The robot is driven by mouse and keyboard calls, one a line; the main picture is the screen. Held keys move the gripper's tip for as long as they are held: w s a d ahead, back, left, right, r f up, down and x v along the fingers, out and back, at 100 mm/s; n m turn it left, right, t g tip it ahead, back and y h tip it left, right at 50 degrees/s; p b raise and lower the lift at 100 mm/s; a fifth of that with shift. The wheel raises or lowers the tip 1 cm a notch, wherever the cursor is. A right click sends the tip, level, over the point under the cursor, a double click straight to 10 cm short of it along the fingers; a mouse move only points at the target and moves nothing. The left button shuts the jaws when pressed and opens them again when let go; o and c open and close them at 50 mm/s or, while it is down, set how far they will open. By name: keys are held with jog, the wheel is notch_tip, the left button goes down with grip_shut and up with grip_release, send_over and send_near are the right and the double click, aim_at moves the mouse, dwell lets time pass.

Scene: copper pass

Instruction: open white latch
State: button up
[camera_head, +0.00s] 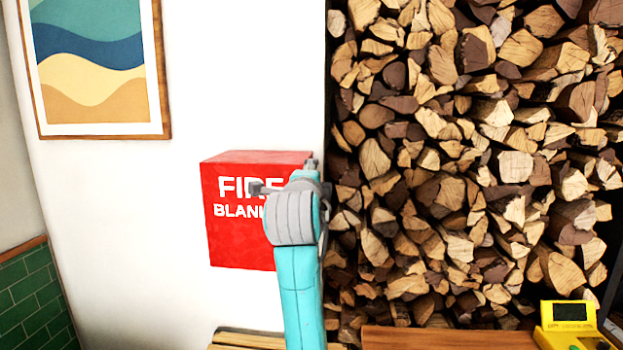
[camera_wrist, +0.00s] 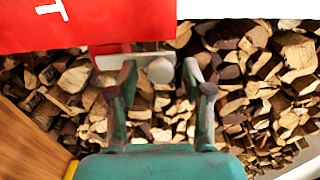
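I cannot tell how far the knob is in depth. In the head view the red fire blanket box (camera_head: 236,232) is on the white wall, and my arm covers its right part. The latch cannot be made out there.
Stacked firewood (camera_head: 470,180) fills the right side, directly beside the box. A yellow device (camera_head: 572,325) stands on a wooden ledge (camera_head: 445,339) at lower right. A framed picture (camera_head: 97,68) hangs upper left. White wall is bare left of the box.

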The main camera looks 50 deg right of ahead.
jog(key=shift+a, duration=0.1)
jog(key=v, duration=1.2)
jog(key=shift+f, duration=0.1)
